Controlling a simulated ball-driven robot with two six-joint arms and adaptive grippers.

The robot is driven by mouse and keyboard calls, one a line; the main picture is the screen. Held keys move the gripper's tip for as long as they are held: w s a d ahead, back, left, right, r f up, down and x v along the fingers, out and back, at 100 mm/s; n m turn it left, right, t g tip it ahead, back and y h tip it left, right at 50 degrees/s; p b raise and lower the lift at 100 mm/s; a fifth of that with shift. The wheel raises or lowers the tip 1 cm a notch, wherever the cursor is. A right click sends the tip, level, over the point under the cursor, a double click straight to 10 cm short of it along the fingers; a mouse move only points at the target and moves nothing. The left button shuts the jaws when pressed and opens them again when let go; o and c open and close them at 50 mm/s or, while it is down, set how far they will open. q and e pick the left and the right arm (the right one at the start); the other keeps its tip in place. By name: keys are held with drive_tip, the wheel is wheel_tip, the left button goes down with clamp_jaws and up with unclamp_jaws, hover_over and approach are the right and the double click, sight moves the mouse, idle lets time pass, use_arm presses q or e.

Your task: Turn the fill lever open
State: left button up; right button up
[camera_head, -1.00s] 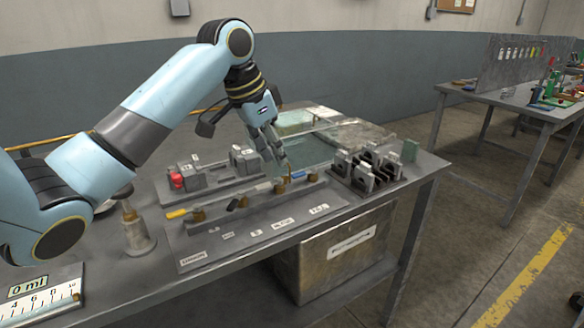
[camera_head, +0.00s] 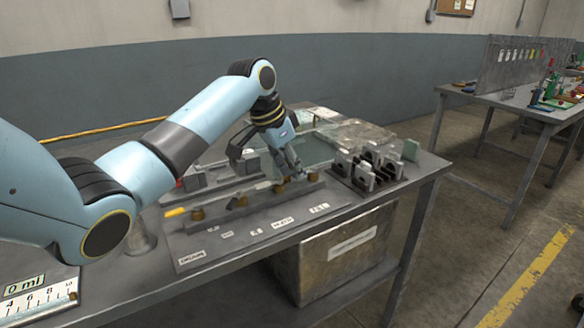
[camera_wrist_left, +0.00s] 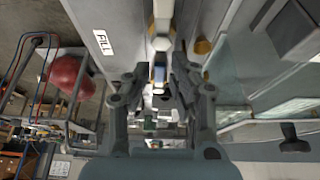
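The valve manifold (camera_head: 258,214) is a grey panel on the bench with a row of brass-coloured valves and small white labels. The label at its right end (camera_head: 320,208) reads FILL in the left wrist view (camera_wrist_left: 103,42). My left gripper (camera_head: 299,178) points down at the right end of the valve row. In the left wrist view my left gripper (camera_wrist_left: 160,92) has its fingers apart, one on each side of the valve row. The fill lever is largely hidden by the fingers, and I cannot tell whether they touch it. My right gripper is in neither view.
A yellow-handled lever (camera_head: 176,211) is at the left end of the row. A rack of dark grey blocks (camera_head: 367,166) stands close on the right. A glass-walled tank (camera_head: 318,142) is behind. A scale reading 0 ml (camera_head: 38,299) is at the front left.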

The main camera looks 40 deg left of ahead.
use_arm(q)
clamp_jaws()
